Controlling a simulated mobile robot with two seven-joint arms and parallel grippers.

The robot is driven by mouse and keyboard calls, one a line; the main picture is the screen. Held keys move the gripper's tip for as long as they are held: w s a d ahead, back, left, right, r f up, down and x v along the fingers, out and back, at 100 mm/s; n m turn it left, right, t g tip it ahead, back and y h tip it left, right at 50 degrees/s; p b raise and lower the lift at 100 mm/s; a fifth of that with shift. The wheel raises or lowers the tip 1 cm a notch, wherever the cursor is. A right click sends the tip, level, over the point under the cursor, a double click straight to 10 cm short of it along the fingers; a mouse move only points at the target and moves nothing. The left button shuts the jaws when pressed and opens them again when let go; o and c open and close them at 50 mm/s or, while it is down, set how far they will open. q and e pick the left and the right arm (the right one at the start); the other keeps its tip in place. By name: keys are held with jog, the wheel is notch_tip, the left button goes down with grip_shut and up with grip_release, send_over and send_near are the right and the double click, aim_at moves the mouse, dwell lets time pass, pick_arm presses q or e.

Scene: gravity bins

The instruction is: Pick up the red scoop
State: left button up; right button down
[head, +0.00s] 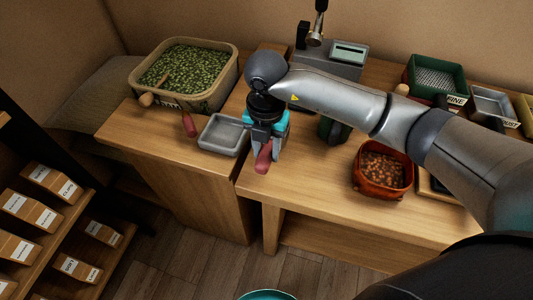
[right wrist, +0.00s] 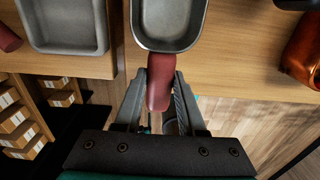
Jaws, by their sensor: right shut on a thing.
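The red scoop has a red handle (head: 263,158) and a grey metal bowl (right wrist: 170,22). The handle also shows in the right wrist view (right wrist: 160,82). My right gripper (head: 266,150) points down over the front edge of the counter, shut on the handle with a finger on each side. In the right wrist view, the bowl extends away from the fingers over the counter, and its far end is cut off. The gripper hides most of the bowl in the head view. My left gripper is not in view.
A grey tray (head: 223,134) lies left of the gripper. Another red handle (head: 189,125) is left of it, by a tub of green pellets (head: 232,74). A red-brown bowl of brown pieces (head: 364,184), a scale (head: 330,65) and more bins stand to the right and behind.

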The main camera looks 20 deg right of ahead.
notch_tip(320, 180, up, 17)
jog(key=p, duration=0.2)
jog(key=shift+f, duration=0.1)
jog(key=c, duration=1.1)
grip_release()
grip_shut()
